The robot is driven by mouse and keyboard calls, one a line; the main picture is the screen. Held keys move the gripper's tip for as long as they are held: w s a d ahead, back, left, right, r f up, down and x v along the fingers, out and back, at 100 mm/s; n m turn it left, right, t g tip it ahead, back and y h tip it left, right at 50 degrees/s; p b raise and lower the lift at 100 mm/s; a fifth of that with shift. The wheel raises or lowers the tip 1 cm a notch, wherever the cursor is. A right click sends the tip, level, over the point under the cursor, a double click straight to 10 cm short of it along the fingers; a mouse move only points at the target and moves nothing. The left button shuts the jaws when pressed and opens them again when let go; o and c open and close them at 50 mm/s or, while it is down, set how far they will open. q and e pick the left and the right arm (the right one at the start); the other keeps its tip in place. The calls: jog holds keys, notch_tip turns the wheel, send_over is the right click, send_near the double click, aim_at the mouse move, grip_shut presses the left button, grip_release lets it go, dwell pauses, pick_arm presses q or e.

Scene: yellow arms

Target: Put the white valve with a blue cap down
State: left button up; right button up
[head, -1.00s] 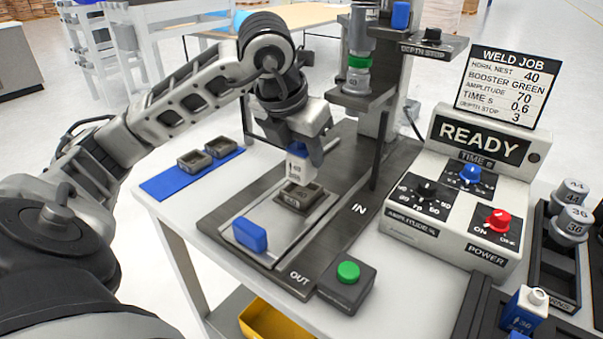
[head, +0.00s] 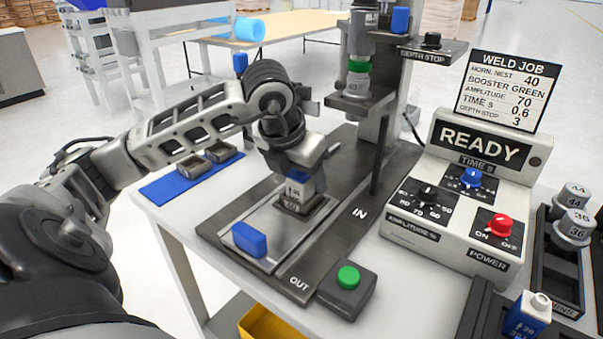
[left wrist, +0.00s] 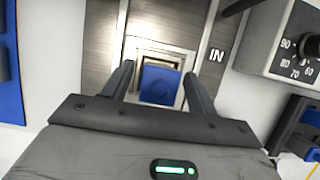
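The white valve with a blue cap (head: 298,190) stands upright at the dark grey nest (head: 291,207) on the press base plate. My left gripper (head: 297,177) is directly above it, pointing down, with its fingers around the valve's upper part. In the left wrist view the blue cap (left wrist: 160,85) lies between the two fingers (left wrist: 160,78), over the metal nest. Narrow gaps seem to show beside the cap, but finger contact lower down is hidden, so I cannot tell whether the fingers grip. The valve's lower end is hidden in the nest. My right gripper is not in view.
A blue block (head: 249,239) lies in front of the nest on the plate. The press column (head: 383,130) rises behind. A green-button box (head: 347,287), the READY control box (head: 467,180) and a blue mat (head: 190,178) with two grey nests surround it.

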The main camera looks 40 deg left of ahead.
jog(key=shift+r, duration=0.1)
pick_arm(q)
jog(key=shift+r, duration=0.3)
jog(key=p+v, duration=0.1)
jog(key=v, duration=1)
jog(key=shift+s+r, duration=0.15)
jog(key=shift+r, duration=0.2)
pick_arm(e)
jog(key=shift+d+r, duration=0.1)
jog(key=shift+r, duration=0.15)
